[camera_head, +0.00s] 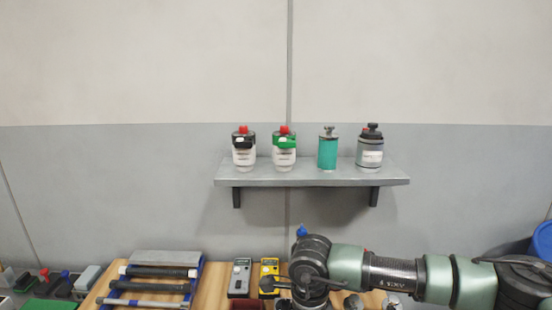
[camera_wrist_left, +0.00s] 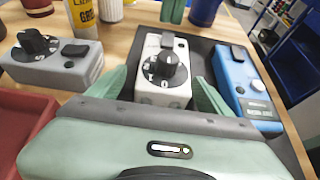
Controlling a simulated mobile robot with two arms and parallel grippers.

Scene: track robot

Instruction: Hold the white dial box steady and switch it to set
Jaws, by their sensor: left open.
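The white dial box (camera_wrist_left: 163,75) stands between the two pale green fingers of my left gripper (camera_wrist_left: 163,92) in the left wrist view. The fingers are open, one at each side of the box; I cannot tell whether either touches it. Its upper face has a black round dial (camera_wrist_left: 160,65) with marks around it and a grey block behind the dial. The dial's setting is not clear. In the head view I cannot make out this box or my left gripper. An arm of mine comes in from the right there, and its gripper does not show.
A grey dial box (camera_wrist_left: 50,55) and a yellow can (camera_wrist_left: 80,18) stand to the left in the wrist view. A blue device (camera_wrist_left: 243,88) lies close on the right. A dark red tray (camera_wrist_left: 22,125) is at lower left. A wall shelf (camera_head: 310,175) holds bottles.

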